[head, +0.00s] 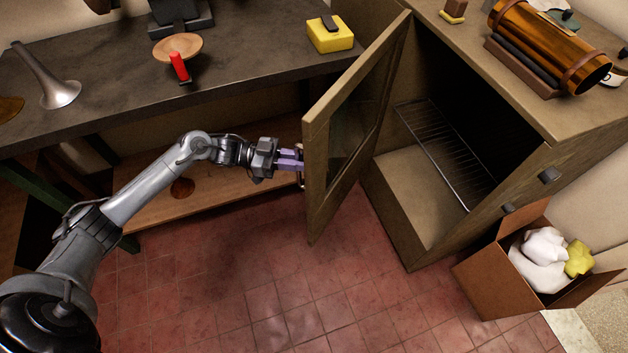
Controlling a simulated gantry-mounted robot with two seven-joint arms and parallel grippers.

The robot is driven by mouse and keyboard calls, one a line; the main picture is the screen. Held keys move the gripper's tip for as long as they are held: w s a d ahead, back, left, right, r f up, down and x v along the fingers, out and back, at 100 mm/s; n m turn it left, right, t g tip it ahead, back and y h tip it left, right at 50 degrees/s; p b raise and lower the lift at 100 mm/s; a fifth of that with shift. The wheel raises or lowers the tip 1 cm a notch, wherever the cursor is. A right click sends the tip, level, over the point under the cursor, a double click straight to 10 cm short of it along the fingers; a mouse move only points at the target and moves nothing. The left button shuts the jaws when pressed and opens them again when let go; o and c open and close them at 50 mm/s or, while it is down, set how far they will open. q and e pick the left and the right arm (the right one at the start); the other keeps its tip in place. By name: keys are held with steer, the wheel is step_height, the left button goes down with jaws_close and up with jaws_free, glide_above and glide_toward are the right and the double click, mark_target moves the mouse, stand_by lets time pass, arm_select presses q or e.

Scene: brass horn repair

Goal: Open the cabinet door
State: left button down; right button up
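The wooden cabinet (408,228) stands at the right with its inside showing. Its door (318,185), a wooden frame with a dark glass pane (352,122), is swung wide out to the left. A thin metal door handle (301,181) shows at the door's outer face, near its free edge. My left gripper (293,158) has its purple fingers close together at this handle. They look shut on it, though the fingers partly hide the handle. My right gripper is not in view.
A wire shelf (445,150) crosses the cabinet's inside. An open cardboard box (492,282) with white and yellow contents stands on the floor beside the cabinet. A dark workbench (240,65) runs behind my arm, with a lower wooden shelf (150,208). The tiled floor (270,290) before the door is clear.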

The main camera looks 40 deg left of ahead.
arm_select(q)
steer(key=w+a+b, duration=0.1)
steer(key=a+b, duration=0.3)
steer(key=a, duration=0.5)
steer(key=shift+w, duration=0.25)
steer(key=c, duration=1.2)
jaws_free()
steer(key=v, duration=1)
steer(key=shift+s+a, duration=0.2)
steer(key=shift+a, duration=0.15)
steer(key=shift+c, duration=0.3)
